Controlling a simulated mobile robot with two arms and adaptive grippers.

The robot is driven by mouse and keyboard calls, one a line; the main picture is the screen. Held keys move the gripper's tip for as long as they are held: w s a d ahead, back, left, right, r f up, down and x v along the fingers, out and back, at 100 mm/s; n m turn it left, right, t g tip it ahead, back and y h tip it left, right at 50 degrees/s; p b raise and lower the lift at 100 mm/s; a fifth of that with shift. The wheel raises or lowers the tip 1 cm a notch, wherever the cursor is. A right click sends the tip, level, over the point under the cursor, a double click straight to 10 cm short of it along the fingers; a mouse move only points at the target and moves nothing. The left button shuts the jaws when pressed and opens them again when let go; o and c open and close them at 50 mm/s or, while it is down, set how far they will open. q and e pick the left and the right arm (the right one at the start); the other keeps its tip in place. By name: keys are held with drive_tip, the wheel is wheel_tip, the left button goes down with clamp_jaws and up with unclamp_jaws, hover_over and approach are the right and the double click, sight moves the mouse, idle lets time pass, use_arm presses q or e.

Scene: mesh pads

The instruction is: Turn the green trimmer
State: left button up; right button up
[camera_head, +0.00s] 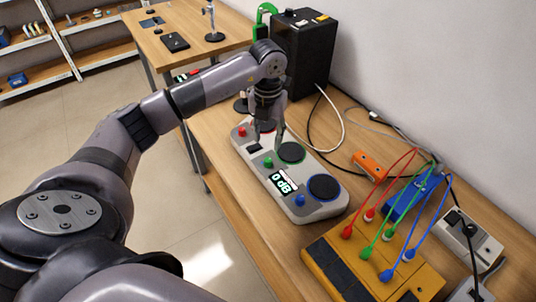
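A light grey control panel (312,214) lies on the wooden bench. It carries a small green knob (268,162) and a round dark dial with a green ring (291,153); I cannot tell which of the two is the trimmer. A display (282,183) on the panel reads 0 dB. My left gripper (267,143) points down over the upper part of the panel, just behind the green knob and left of the green-ringed dial. Its fingers are apart with nothing seen between them. Whether it touches the panel is unclear. My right gripper is not in view.
The panel also has red (241,131) and blue (300,200) knobs and a blue-ringed dial (324,187). A yellow box (330,262) with plugged cables stands in front, an orange block (369,166) to the right, and a black speaker-like box (300,50) behind.

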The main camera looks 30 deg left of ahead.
sight(268, 159)
use_arm(q)
wheel_tip(268, 159, down, 9)
drive_tip(key=shift+p, duration=0.7)
drive_tip(key=shift+c, duration=0.4)
clamp_jaws()
